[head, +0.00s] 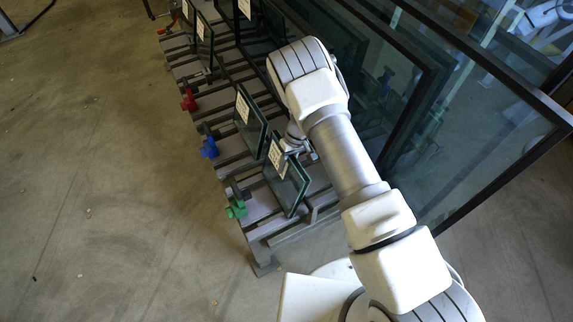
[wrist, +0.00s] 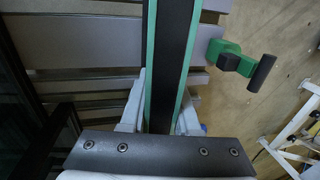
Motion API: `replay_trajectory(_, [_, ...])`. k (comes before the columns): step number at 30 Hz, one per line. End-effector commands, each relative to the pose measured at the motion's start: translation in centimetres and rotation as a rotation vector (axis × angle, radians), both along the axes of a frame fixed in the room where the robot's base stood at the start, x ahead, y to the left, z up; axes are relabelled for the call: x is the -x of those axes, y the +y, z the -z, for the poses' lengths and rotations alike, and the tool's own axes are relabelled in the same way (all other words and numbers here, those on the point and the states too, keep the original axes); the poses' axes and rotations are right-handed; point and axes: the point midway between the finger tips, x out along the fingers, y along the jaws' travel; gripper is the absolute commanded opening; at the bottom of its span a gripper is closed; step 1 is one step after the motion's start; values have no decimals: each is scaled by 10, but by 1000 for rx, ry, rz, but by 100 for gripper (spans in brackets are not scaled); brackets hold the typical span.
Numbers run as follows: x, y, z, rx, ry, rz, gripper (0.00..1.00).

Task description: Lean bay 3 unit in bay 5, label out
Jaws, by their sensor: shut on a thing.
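The glass unit (head: 291,188) in my gripper is a small dark pane with green edges and a white label on its upper corner. It stands tilted at the near end of the slatted rack (head: 262,231), beside the green clamp (head: 236,208). My gripper (wrist: 160,118) is shut on its edge; in the wrist view the unit (wrist: 168,60) runs up between the two fingers. In the head view my arm partly hides the grip. The label faces the camera side. Whether the unit's foot rests on the slats is unclear. I cannot read bay numbers.
Another labelled unit (head: 249,122) leans just behind, by the blue clamp (head: 209,147). A red clamp (head: 188,100) and more labelled units (head: 204,42) are farther along. Large framed glass panes (head: 480,125) stand close on the right. Floor at left is clear.

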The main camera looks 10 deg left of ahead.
Motion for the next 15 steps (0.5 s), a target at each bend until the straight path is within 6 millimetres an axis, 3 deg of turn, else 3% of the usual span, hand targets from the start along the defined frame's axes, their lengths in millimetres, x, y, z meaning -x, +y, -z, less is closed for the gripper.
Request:
replay_trajectory(4, [-1,1,-2,-2,-3,0,0])
replay_trajectory(5, [-1,1,-2,-2,-3,0,32])
replay_trajectory(10, [-1,1,-1,-1,-2,0,62])
replay_trajectory(15, [0,0,-1,-1,-1,0,65])
